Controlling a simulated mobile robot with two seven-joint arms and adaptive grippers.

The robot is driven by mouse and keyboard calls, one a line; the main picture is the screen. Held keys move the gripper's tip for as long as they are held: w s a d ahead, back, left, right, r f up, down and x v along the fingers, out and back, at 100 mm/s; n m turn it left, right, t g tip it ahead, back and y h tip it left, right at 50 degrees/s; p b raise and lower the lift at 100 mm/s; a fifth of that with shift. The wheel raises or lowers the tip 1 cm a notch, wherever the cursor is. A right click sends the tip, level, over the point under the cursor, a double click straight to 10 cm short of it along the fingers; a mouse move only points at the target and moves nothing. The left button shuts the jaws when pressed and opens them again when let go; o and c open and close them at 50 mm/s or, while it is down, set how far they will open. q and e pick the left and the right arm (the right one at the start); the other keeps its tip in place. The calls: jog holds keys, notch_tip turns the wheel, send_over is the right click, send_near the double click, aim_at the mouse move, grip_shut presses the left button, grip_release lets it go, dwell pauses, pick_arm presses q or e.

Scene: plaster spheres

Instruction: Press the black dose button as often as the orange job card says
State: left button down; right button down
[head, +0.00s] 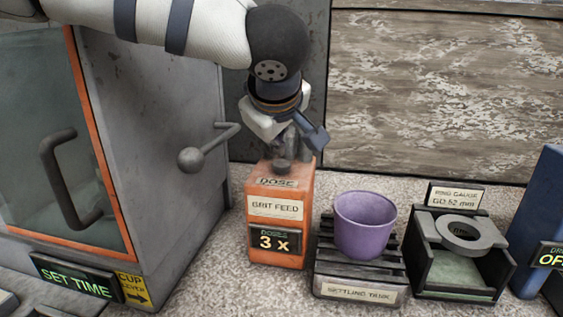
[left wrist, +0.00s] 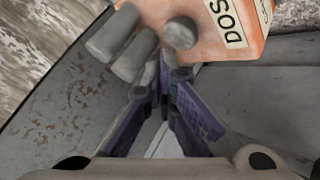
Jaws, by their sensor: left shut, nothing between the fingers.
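The orange grit feed box (head: 306,208) stands on the speckled bench, with labels DOSE and GRIT FEED. The dark round dose button (head: 281,166) is on its top and also shows in the left wrist view (left wrist: 181,32). A dark plate (head: 274,241) on the box front reads "3 x"; I see no separate orange job card. My left gripper (head: 288,150) is shut and empty, pointing down just above the button; its fingertips (left wrist: 163,78) show close beside the button in the left wrist view. Whether they touch it I cannot tell. My right gripper is not in view.
A purple cup (head: 364,226) stands on the slatted settling tank (head: 335,290). Right of it is a ring gauge stand (head: 424,277), then a blue box (head: 540,215). A grey cabinet (head: 150,150) with a ball-ended lever (head: 192,159) stands close on the left.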

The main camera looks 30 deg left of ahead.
aim_at(277, 163)
pick_arm(q)
jog(key=shift+r, duration=2.55)
